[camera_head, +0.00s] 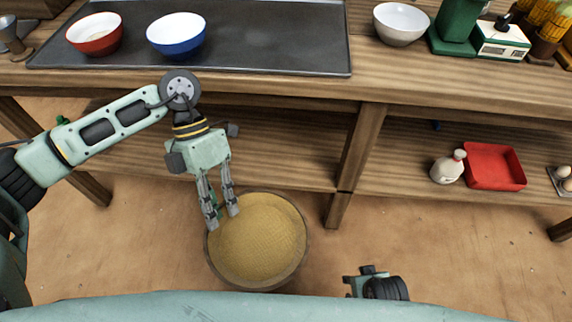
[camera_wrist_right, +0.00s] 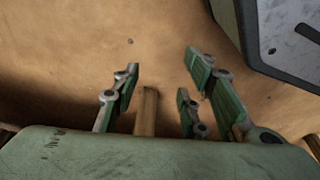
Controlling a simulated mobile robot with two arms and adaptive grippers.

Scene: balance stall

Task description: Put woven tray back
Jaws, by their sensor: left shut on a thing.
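The woven tray (camera_head: 265,247) is round and straw-coloured with a darker rim. It is held in front of the counter, over the brown floor in the head view. My left gripper (camera_head: 222,222) is shut on its upper left rim, and the fingertips overlap the tray's edge. My right gripper (camera_wrist_right: 161,78) is open and empty in the right wrist view, its fingers apart over bare floor.
The wooden counter (camera_head: 290,90) has a dark mat (camera_head: 270,40) with a red bowl (camera_head: 95,35) and a blue bowl (camera_head: 176,36).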

